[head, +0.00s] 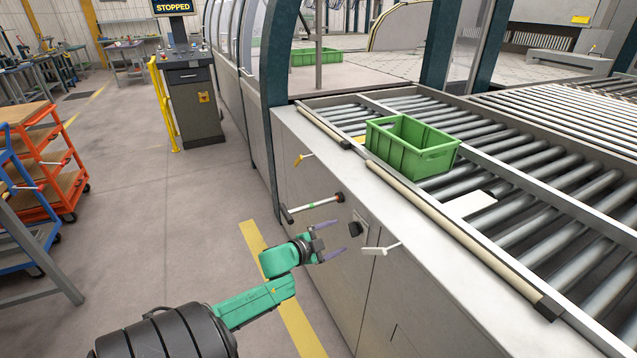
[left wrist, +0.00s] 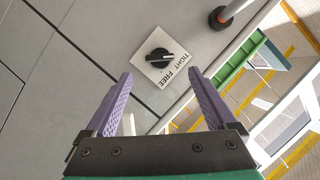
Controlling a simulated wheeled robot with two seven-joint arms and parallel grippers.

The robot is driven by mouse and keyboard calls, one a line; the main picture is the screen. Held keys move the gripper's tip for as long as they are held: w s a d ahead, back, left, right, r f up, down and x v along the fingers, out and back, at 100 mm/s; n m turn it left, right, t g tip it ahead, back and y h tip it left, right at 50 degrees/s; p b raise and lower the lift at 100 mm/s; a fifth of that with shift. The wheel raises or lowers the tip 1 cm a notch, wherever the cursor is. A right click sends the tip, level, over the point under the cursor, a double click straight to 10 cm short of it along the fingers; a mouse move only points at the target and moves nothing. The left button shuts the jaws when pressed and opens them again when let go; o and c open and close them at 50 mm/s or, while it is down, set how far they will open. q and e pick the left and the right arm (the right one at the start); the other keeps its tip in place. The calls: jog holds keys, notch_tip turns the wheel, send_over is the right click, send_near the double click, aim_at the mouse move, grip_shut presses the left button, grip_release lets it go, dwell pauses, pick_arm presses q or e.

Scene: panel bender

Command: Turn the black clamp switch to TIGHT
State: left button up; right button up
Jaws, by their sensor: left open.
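The black clamp switch (head: 355,229) is on the grey front panel of the machine. In the left wrist view the switch (left wrist: 160,56) sits on a square white plate printed TIGHT and FREE. Its knob lies nearly level in that picture; I cannot tell for sure which word it points at. My left gripper (head: 336,240) is open and empty, its purple fingers pointing towards the panel close to the switch. In the left wrist view its fingers (left wrist: 160,100) stand apart, with the switch beyond the tips and between their lines. My right gripper is not in view.
A bar handle with black ends (head: 312,207) sticks out left of the switch, and a white lever (head: 380,249) is just right of it. A small yellow lever (head: 303,158) is farther along. A green crate (head: 412,147) stands on the rollers above.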

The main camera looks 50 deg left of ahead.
pick_arm(q)
jog(key=v, duration=0.7)
jog(key=shift+s, duration=0.35)
jog(key=shift+r, duration=0.1)
jog(key=s+d+f+n+g+y, duration=0.1)
jog(key=s+f+n+g, duration=0.1)
jog(key=s+f, duration=0.5)
jog(key=s+f+n+g, duration=0.2)
jog(key=s+f+g, duration=0.1)
jog(key=f, duration=0.9)
jog(key=s+d+f+n+g+y, duration=0.1)
jog(key=s+f+n+g, duration=0.1)
jog(key=s+f, duration=0.5)
jog(key=s+d+f+n+g+h, duration=0.1)
jog(key=s+d+f+g, duration=0.5)
jog(key=s+d+f, duration=0.9)
jog(key=shift+d+f+g+h, duration=0.35)
jog(key=shift+d+g+h, duration=0.05)
jog(key=shift+d, duration=0.05)
